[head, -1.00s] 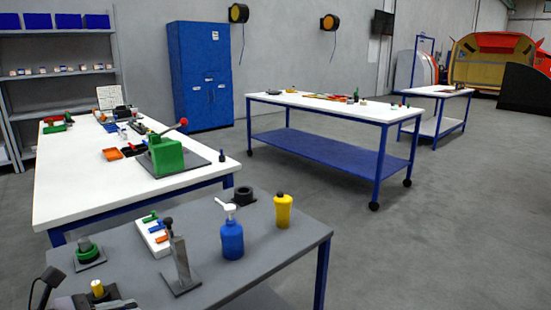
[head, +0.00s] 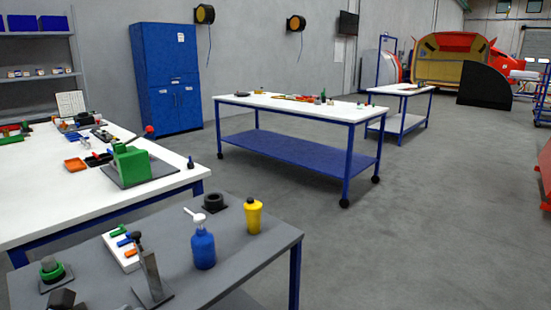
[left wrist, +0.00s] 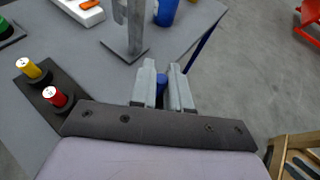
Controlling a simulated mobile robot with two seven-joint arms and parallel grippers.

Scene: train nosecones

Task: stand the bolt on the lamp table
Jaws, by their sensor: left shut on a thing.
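My left gripper (left wrist: 163,82) shows in the left wrist view, above the front edge of the grey table (left wrist: 95,65). It is shut on a small blue piece (left wrist: 162,79), which I take to be the bolt; the fingers hide most of it. Neither gripper shows in the head view. No table is plainly marked as the lamp table. The candidates in the head view are the grey table (head: 250,262) in front, the white wheeled table (head: 300,108) in the middle and the small white table (head: 402,89) behind it.
The grey table carries a blue pump bottle (head: 203,248), a yellow bottle (head: 253,216) and a grey upright stand (head: 150,275). A green press (head: 131,163) and a small dark piece (head: 190,163) stand on the left white table (head: 60,205). Open floor (head: 430,220) lies to the right.

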